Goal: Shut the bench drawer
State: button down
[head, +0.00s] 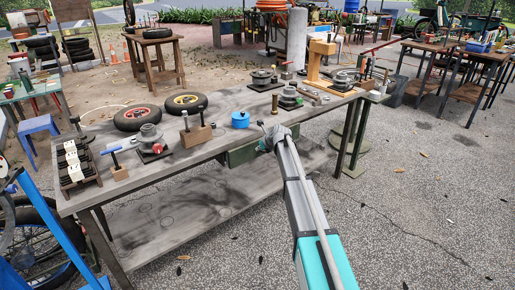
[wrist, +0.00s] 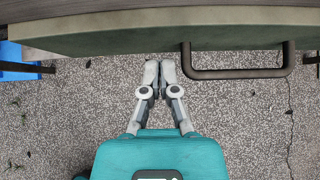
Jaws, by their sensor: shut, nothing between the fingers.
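The bench drawer (head: 243,154) is a green box under the top of the long grey workbench (head: 95,200). In the wrist view the green drawer front (wrist: 120,41) spans the top of the picture, with a dark bar handle (wrist: 236,74) at its right. My gripper (wrist: 160,64) is shut and empty. Its fingertips are close to the lower edge of the drawer front, left of the handle; I cannot tell whether they touch. In the head view my gripper (head: 268,143) hides the right part of the drawer. How far the drawer stands out is hard to tell.
On the bench stand two small wheels (head: 138,118), a blue pot (head: 240,120), a wooden block with tools (head: 197,134) and several metal parts. A lower shelf (head: 180,210) runs beneath. A blue stool (head: 38,128) stands left. The paved ground (head: 400,200) right of the bench is open.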

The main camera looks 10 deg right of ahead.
jog(key=f+p+v, duration=0.1)
jog(key=p+v, duration=0.6)
jog(key=v, duration=0.4)
jog(key=shift+s+d+r, duration=0.15)
jog(key=shift+s+d, duration=0.2)
jog(key=shift+s, duration=0.1)
jog(key=shift+s+a, duration=0.1)
jog(key=s+a+f+t+y+b, duration=0.1)
jog(key=s+a+f+t+b, duration=0.1)
jog(key=s+a+b, duration=0.3)
jog(key=shift+s+f+t+y+b, duration=0.2)
jog(key=shift+f+t+y+b, duration=0.1)
jog(key=shift+b, duration=0.4)
